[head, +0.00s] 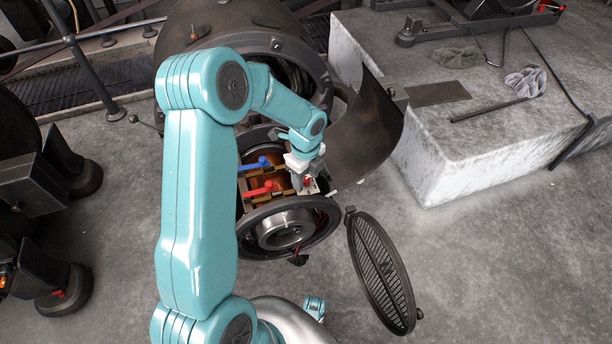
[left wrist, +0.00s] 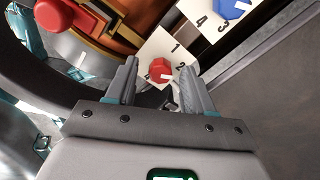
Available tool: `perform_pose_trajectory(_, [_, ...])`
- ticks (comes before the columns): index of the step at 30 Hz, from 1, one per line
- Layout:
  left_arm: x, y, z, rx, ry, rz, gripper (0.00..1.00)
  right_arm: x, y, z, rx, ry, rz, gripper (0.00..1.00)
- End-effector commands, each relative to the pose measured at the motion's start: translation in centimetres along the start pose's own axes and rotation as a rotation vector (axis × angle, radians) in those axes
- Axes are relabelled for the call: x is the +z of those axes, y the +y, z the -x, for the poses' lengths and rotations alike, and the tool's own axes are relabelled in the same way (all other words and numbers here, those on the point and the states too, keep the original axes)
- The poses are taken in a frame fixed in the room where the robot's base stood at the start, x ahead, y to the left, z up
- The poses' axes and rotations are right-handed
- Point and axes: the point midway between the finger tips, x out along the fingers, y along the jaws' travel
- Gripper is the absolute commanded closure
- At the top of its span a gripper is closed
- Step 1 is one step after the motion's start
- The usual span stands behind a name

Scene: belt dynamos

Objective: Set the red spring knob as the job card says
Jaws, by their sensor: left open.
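The red spring knob (left wrist: 160,69) sits on a white dial plate (left wrist: 158,46) in the left wrist view. The digits 1, 2 and 4 show around it; the 3 is not visible. The knob's white pointer mark is at its lower right. My left gripper (left wrist: 158,72) is open, one finger at each side of the knob in the picture; I cannot tell if they touch it. In the head view my left gripper (head: 307,181) is at the right side of the opened dynamo. I cannot make out a job card.
A blue knob (left wrist: 230,8) on its own numbered plate is close by. A blue handle (head: 259,163) and a red handle (head: 262,189) stand inside the dynamo housing (head: 285,229). A curved cover (head: 375,122) rises at the right; a round grille (head: 380,272) stands in front.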

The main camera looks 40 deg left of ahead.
Motion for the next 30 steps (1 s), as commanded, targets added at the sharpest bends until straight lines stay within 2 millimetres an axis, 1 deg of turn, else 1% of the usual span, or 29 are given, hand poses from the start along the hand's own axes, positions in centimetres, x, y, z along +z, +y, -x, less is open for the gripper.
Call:
perform_pose_trajectory(3, [0.01, -0.13, 0.04, 0.0, 0.0, -0.001, 0.47, -0.01, -0.01, 0.02, 0.0, 0.0, 0.0, 1.0])
perform_pose_trajectory(5, [0.02, -0.17, 0.04, 0.0, 0.0, -0.001, 0.67, -0.01, -0.01, 0.02, 0.0, 0.0, 0.0, 1.0])
perform_pose_trajectory(6, [0.01, -0.17, 0.04, 0.0, 0.0, -0.001, 0.8, -0.01, -0.01, 0.02, 0.0, 0.0, 0.0, 1.0])
perform_pose_trajectory(8, [0.01, -0.16, 0.04, 0.0, 0.0, -0.001, 1.0, -0.01, -0.01, 0.02, 0.0, 0.0, 0.0, 1.0])
perform_pose_trajectory(15, [-0.01, -0.12, 0.02, 0.001, 0.001, 0.008, 1.0, -0.01, -0.01, 0.02, 0.0, 0.0, 0.0, 1.0])
perform_pose_trajectory(20, [-0.03, -0.1, 0.01, 0.002, 0.001, 0.052, 1.0, -0.01, -0.01, 0.02, 0.0, 0.0, 0.0, 1.0])
perform_pose_trajectory(26, [-0.04, -0.09, -0.01, 0.002, 0.001, 0.178, 1.0, 0.0, -0.01, 0.02, 0.0, 0.0, 0.0, 1.0])
perform_pose_trajectory(30, [-0.04, -0.09, -0.03, 0.002, 0.001, 0.302, 1.0, 0.0, 0.02, -0.05, 0.0, 0.0, 0.0, 1.0])
